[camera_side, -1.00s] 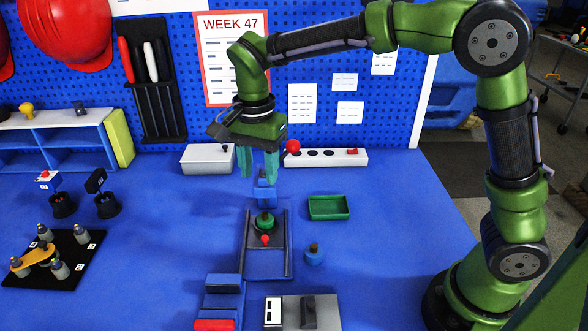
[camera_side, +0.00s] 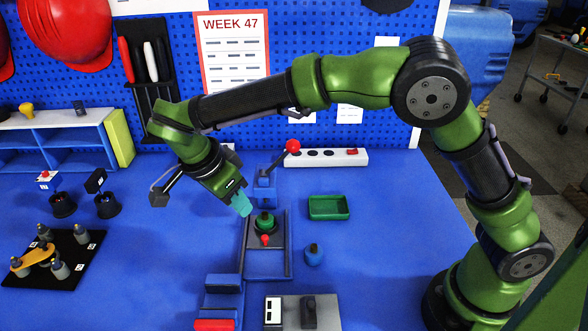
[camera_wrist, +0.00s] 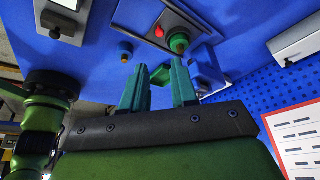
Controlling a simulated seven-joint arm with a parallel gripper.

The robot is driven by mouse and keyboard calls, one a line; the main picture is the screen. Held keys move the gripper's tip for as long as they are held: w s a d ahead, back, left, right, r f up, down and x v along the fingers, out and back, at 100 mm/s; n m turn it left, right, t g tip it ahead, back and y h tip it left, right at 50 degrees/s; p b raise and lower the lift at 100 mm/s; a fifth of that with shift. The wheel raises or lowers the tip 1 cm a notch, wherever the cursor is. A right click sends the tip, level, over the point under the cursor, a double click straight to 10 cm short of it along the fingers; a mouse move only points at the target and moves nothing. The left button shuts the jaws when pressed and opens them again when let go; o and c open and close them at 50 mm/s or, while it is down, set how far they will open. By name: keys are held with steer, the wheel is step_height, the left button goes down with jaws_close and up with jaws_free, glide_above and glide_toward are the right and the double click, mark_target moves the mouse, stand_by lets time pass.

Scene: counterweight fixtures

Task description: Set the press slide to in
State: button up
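The press is a blue column (camera_side: 266,190) with a lever ending in a red ball (camera_side: 292,147), tilted up to the right. In front of it lies a grey railed track (camera_side: 289,262). The slide, a dark plate with a red knob (camera_side: 265,240) and a green-topped round piece (camera_side: 264,221), sits in the track's far half near the column. The wrist view also shows the green piece (camera_wrist: 179,42) and red knob (camera_wrist: 159,32). My gripper (camera_side: 243,207) is tilted down to the right, beside the track's far left. In the wrist view its fingers (camera_wrist: 159,84) are apart and empty.
A small blue round piece (camera_side: 314,256) and a green tray (camera_side: 345,208) stand right of the track. Blue blocks (camera_side: 223,284) and a grey switch box (camera_side: 326,312) are in front. A black plate with several posts (camera_side: 85,262) lies left. The table between is clear.

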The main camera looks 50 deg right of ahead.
mark_target(264, 237)
steer(key=x, duration=1.3)
steer(key=shift+d+f, duration=0.1)
steer(key=shift+f, duration=0.25)
jaws_close()
